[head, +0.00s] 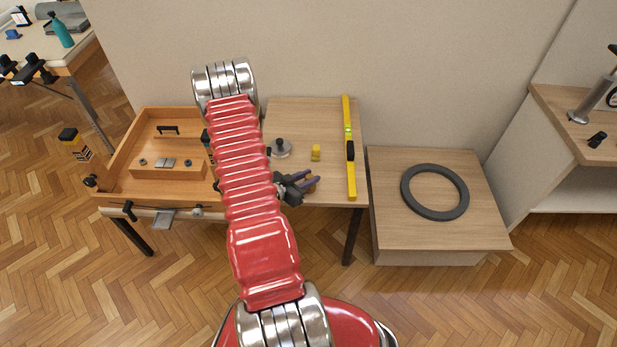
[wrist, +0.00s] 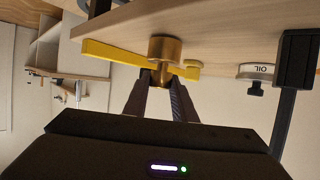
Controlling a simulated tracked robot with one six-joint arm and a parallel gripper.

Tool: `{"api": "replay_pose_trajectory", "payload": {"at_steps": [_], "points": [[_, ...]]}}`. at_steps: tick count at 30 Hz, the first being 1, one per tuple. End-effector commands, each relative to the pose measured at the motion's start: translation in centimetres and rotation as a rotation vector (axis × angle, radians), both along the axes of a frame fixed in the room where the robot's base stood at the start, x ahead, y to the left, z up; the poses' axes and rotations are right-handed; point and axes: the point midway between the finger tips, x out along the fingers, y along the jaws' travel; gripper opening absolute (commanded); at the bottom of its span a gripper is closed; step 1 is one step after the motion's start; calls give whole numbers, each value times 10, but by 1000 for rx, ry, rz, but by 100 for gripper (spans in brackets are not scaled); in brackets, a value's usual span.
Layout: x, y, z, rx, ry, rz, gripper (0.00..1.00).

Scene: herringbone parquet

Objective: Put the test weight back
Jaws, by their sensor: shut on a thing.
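The test weight is a brass cylinder with a narrower knob; in the wrist view (wrist: 165,48) it appears upside down against the wooden bench top. My gripper (wrist: 163,78) is shut on its knob. I cannot tell whether the weight touches the bench top or is just above it. In the head view my gripper (head: 298,187) is near the front edge of the bench, right of my red arm. Only a little brown of the weight (head: 312,186) shows beside the fingers there.
An orange wooden tray (head: 120,150) with a block (head: 165,171) inside is at the left, partly behind my arm. A yellow level (head: 348,120), small yellow object (head: 316,152) and grey disc (head: 282,150) lie on the bench. A low box (head: 390,170) bearing a black ring stands right.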

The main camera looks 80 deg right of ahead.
Motion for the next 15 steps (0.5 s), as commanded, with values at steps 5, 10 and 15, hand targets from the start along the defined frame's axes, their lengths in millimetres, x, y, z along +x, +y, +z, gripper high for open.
{"api": "replay_pose_trajectory", "payload": {"at_steps": [5, 10, 15], "points": [[0, 0, 0, -1, 0, 0, 0], [0, 0, -2, -1, 0, 0, 0], [0, 0, -4, -1, 0, 0, 0]]}}
